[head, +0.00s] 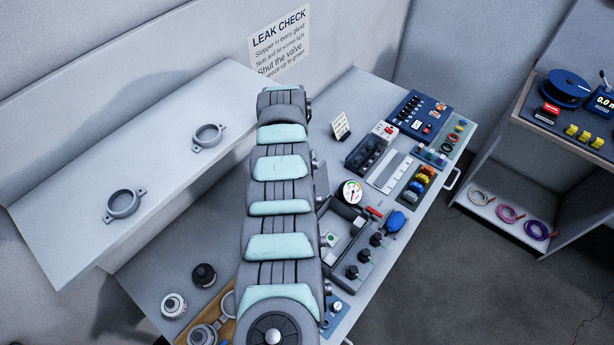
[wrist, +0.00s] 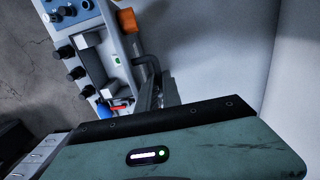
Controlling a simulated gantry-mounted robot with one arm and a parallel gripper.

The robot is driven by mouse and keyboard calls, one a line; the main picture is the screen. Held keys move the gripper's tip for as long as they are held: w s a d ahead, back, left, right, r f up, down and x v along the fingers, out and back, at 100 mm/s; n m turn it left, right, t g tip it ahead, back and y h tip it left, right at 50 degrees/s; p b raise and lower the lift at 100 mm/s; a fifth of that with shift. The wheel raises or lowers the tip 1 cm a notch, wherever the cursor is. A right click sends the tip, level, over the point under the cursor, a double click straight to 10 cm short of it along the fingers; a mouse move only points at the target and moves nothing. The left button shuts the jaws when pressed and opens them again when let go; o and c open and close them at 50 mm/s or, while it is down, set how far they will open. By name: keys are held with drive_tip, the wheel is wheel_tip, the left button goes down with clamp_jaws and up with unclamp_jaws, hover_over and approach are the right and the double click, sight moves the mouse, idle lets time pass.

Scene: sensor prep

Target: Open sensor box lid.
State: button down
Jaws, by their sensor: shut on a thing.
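The sensor box (head: 350,213) is a grey box on the bench, right of my arm in the head view, with its near left part hidden by the arm. Its inside shows, with a white, green-marked piece (head: 330,239) in it. The box (wrist: 101,50) also shows at upper left in the wrist view, with the green mark inside. My gripper (wrist: 156,82) is at the box's side in the wrist view, its dark fingers shut on what appears to be the lid's edge. The exact contact is too dark and small to make out. The head view hides my gripper behind the arm.
Black knobs (head: 352,272) line the box's right side, close to a gauge (head: 351,192), a red handle (head: 374,212) and a blue bulb (head: 396,219). A ruler plate (head: 390,172) and fittings fill the far bench. A raised shelf (head: 165,170) stands left.

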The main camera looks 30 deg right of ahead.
drive_tip(key=shift+w+a, duration=0.1)
drive_tip(key=shift+a, duration=0.1)
drive_tip(key=c, duration=1.5)
unclamp_jaws()
wheel_tip(320, 180, up, 20)
drive_tip(key=shift+b, duration=0.95)
